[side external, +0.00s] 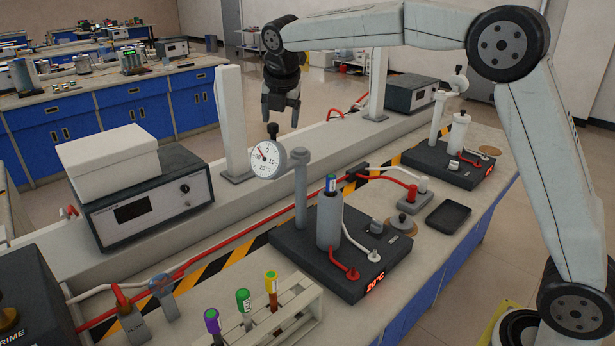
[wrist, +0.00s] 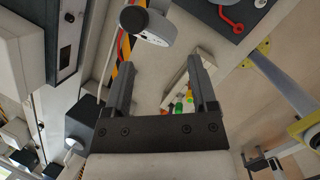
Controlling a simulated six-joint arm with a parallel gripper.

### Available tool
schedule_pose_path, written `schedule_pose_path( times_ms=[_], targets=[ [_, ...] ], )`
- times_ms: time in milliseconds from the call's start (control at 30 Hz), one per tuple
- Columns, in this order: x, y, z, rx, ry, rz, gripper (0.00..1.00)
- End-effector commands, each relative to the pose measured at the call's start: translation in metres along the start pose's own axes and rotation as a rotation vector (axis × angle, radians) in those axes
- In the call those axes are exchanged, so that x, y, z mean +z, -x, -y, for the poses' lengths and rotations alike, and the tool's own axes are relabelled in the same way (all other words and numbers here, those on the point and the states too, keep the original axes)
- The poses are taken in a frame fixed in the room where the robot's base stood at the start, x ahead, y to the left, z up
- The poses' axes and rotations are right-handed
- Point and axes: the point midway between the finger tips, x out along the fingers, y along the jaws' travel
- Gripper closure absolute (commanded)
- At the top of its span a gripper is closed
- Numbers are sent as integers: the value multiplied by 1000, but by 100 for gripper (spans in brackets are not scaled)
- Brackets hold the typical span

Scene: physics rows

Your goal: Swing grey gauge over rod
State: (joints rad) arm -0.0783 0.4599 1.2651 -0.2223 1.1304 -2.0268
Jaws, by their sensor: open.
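In the wrist view, the gauge (wrist: 148,24) shows beyond the fingertips of my gripper (wrist: 160,62), nearer the left finger.
A rack (side external: 290,318) with several capped tubes stands in front. A second black base (side external: 450,163) with similar fittings stands at the right. A box (side external: 107,160) rests on an instrument (side external: 145,205) at the left. Red and white hoses run along the bench.

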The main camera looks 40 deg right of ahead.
Motion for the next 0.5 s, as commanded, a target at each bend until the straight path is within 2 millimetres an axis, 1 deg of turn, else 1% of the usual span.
schedule_pose_path(
  times_ms=[33, 200, 300, 500],
  targets=[
    [5, 5, -6, -1, 64, 9, 26],
    [17, 21, -19, -11, 251, 32, 26],
    [21, 26, -23, -17, 320, 38, 26],
    [23, 30, -26, -21, 369, 42, 26]
  ],
)
